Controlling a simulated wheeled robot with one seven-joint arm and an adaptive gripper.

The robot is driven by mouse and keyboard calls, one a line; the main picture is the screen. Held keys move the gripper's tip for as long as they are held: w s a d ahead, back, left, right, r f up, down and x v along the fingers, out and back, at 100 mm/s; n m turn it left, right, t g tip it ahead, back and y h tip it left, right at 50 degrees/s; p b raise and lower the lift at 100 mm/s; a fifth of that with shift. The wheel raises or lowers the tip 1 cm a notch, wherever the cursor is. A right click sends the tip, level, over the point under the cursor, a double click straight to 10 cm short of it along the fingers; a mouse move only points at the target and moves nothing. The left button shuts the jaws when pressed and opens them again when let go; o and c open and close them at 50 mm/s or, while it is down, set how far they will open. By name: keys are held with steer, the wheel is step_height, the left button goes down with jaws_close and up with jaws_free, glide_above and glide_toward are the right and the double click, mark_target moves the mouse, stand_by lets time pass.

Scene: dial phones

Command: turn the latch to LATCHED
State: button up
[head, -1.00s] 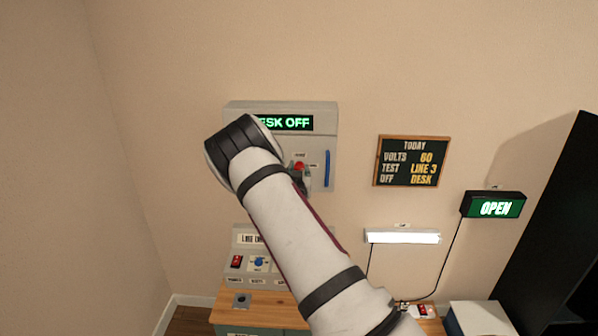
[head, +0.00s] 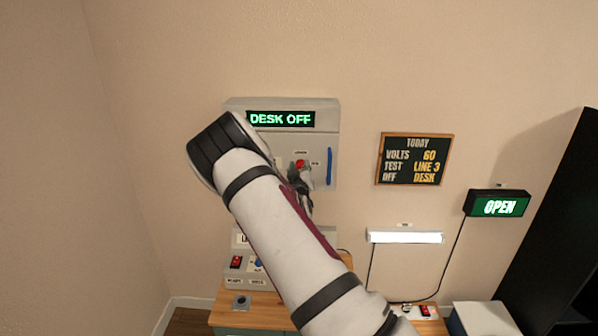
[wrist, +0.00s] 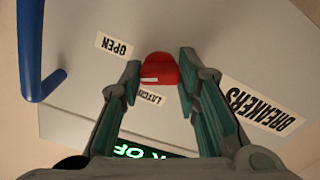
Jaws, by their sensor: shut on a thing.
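The red latch knob (head: 299,164) is on the face of the grey wall panel (head: 324,136), below its green "DESK OFF" display (head: 281,119). In the wrist view the knob (wrist: 159,70) sits between my fingertips and has a short white mark. My gripper (wrist: 160,66) is shut on it, with a finger at each side. An "OPEN" label (wrist: 114,45) and a partly hidden label that seems to read "LATCHED" (wrist: 150,96) lie by the knob. I cannot tell which label the mark lines up with. In the head view my gripper (head: 302,178) is partly hidden by my arm.
A blue handle (head: 329,167) stands out at the panel's right side; it is also near in the wrist view (wrist: 33,60). A "BREAKERS" label (wrist: 262,105) is on the panel. A chalkboard (head: 414,159) and lit "OPEN" sign (head: 498,204) hang to the right. A wooden desk (head: 262,312) stands below.

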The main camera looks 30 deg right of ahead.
steer(key=n+b, duration=0.2)
steer(key=n, duration=0.4)
steer(key=shift+f, duration=0.1)
steer(key=n+b, duration=0.2)
steer(key=n, duration=0.4)
steer(key=shift+n, duration=0.4)
steer(key=o, duration=1.2)
steer(key=shift+c, duration=0.2)
steer(key=v, duration=1.2)
